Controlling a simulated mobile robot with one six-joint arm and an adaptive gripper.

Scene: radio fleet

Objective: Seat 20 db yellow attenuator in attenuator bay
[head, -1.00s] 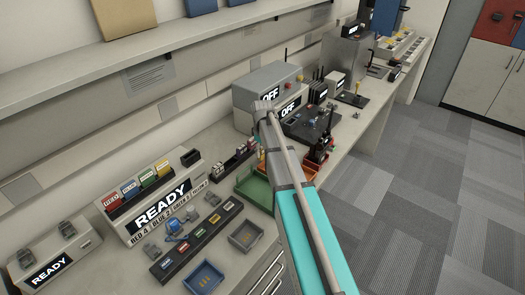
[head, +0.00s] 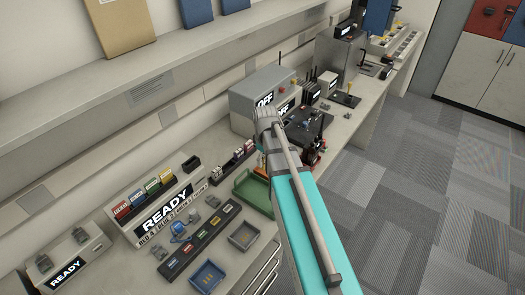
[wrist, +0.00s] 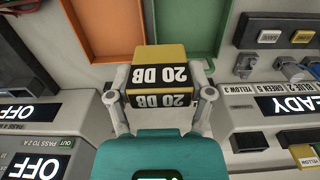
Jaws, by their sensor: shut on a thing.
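The 20 dB attenuator (wrist: 160,57), a yellow and black block with white "20 DB" labels, is held between the fingers of my gripper (wrist: 161,82) in the wrist view. My gripper is shut on its two sides, and the block appears above the bench surface. In the head view my arm hides the gripper and the block. I cannot tell for certain which opening is the attenuator bay. A grey unit with OFF screens (head: 262,90) stands behind my arm, and its OFF panels show at the left of the wrist view (wrist: 35,110).
A green tray (head: 254,190) lies left of my arm; an orange tray (wrist: 100,28) shows in the wrist view. A READY unit (head: 165,208) with coloured modules, a dark module strip (head: 200,240) and a blue tray (head: 208,277) crowd the left bench. Floor at right is clear.

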